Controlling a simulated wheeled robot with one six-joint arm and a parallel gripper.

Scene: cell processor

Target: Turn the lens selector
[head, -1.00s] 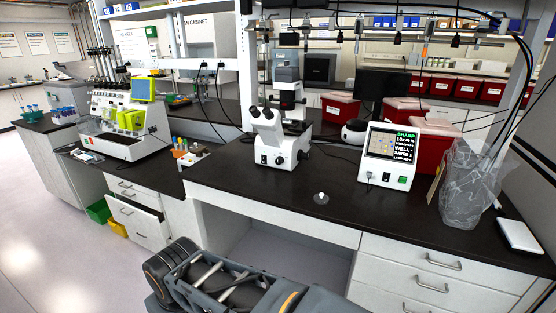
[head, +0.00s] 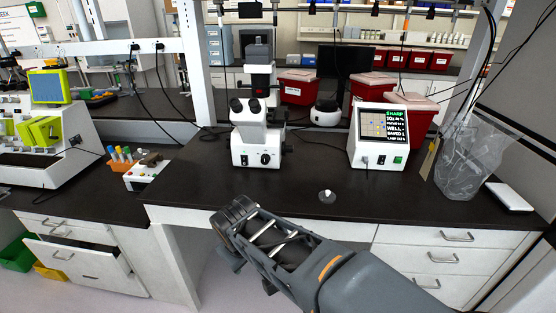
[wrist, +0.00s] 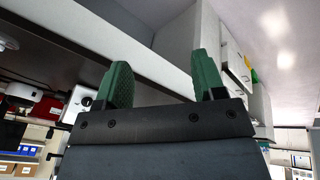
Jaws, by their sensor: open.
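The white microscope (head: 250,150) stands upright on the black bench, with two eyepieces and a dark round knob (head: 265,158) low on its front. Its lens selector is too small or hidden to make out. My gripper (wrist: 163,78) is open in the wrist view, with two green fingers apart and nothing between them. The fingers point toward the underside and front of a bench. In the head view my arm lies in front of the bench, below the microscope and apart from it; the fingers cannot be made out there.
A screen box (head: 380,138) reading "SHARP" stands right of the microscope. A small clear disc-like item (head: 327,196) lies near the front edge. A plastic bag (head: 461,165) and white pad (head: 508,197) are at right. The bench front between them is mostly clear.

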